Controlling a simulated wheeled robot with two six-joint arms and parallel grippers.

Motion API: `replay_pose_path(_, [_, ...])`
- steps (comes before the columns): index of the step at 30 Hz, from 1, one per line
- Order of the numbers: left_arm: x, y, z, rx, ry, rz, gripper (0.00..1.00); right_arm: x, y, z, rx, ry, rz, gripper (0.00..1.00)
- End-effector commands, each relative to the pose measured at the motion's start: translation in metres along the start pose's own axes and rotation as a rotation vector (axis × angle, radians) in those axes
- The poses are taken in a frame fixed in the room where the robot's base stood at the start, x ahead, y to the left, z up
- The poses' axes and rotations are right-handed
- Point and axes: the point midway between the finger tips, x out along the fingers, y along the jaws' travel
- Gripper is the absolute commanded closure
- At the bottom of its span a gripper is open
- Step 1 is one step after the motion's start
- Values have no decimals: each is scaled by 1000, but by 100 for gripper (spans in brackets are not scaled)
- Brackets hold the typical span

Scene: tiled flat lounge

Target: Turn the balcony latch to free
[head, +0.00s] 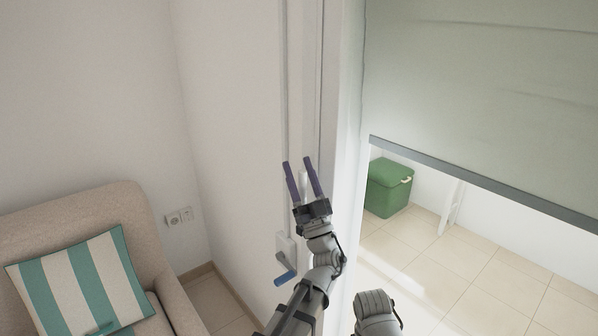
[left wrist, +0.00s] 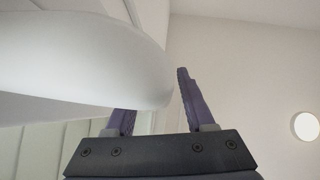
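A pale white handle, which seems to be the balcony latch (head: 303,183), shows against the white door frame in the head view. My left gripper (head: 302,164) is open, its two purple fingers pointing up the frame, with the handle showing between them. In the left wrist view a large rounded white piece, seemingly the same handle (left wrist: 90,58), comes in from the left and hides much of the left finger. The right finger stands clear of it with a thin gap. I cannot tell whether the handle touches a finger. My right gripper is out of view.
A white wall plate with a blue lever (head: 285,277) sits just below left of my left gripper. A beige sofa (head: 100,205) with a striped cushion (head: 78,285) is at left. A green blind (head: 480,75) hangs at right, above a green box (head: 388,187) on the tiled floor.

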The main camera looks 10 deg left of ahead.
Motion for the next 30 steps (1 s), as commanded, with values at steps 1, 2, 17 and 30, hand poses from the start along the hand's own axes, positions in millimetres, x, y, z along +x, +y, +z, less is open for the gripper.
replay_pose_path(1, [0, 0, 0, 0, 0, 0, 44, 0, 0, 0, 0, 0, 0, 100])
replay_pose_path(2, [0, 0, 0, 0, 0, 0, 44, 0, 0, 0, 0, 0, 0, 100])
replay_pose_path(17, [-24, 0, 3, -1, 0, 1, 44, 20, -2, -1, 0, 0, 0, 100])
replay_pose_path(30, [-78, 0, 2, 0, -1, 1, 44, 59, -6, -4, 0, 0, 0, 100])
